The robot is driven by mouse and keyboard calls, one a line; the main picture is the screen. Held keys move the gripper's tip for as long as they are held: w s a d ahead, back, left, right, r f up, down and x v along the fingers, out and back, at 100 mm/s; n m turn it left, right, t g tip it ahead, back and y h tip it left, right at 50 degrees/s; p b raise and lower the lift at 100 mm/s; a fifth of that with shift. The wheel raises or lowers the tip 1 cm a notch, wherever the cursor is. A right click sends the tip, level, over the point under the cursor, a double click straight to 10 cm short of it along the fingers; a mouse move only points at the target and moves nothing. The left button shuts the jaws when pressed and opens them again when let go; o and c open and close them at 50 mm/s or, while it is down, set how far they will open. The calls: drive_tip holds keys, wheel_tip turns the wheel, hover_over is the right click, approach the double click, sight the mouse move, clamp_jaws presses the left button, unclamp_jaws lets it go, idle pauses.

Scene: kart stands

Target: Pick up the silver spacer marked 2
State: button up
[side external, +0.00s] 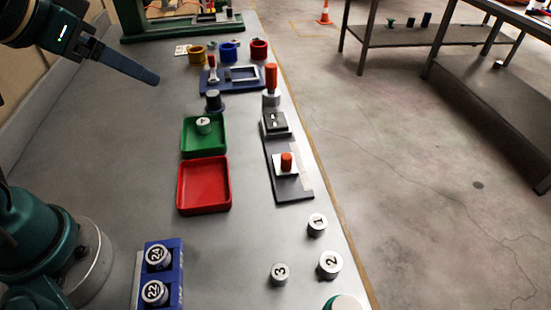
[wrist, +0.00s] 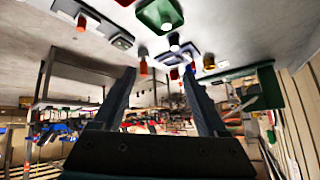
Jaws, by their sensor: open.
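The silver spacer marked 2 (side external: 330,264) stands upright on the bench near its right edge in the side view. A spacer marked 1 (side external: 317,224) is just behind it and a spacer marked 3 (side external: 280,273) is to its left. My gripper (side external: 150,78) is at the upper left of the side view, raised and far from these spacers. In the wrist view my gripper (wrist: 163,85) has its two fingers apart with nothing between them. The spacer marked 2 cannot be made out in the wrist view.
A red tray (side external: 179,190) and a green tray (side external: 184,140) stand mid-bench, the green one holding a spacer (side external: 204,125). A blue rack (side external: 172,250) holds spacers 24 and 22. A dark plate with a red-knobbed part (side external: 287,162) lies right. Bench between red tray and spacers is clear.

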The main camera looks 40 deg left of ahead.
drive_tip(key=w+d+r+m+t+h, duration=0.1)
drive_tip(key=w+d+r+m+t, duration=0.2)
drive_tip(key=w, duration=0.5)
drive_tip(key=m+g+h, duration=0.7)
drive_tip(key=m+h, duration=0.4)
drive_tip(key=h, duration=0.1)
hover_over(322, 259)
drive_tip(key=s+a, duration=0.2)
drive_tip(key=a, duration=0.2)
wheel_tip(322, 259, down, 5)
drive_tip(key=shift+t, duration=0.3)
drive_tip(key=f, duration=1.8)
drive_tip(key=shift+w+d+f, duration=0.1)
drive_tip(key=shift+w+d, duration=0.1)
drive_tip(key=shift+x, duration=2.55)
clamp_jaws()
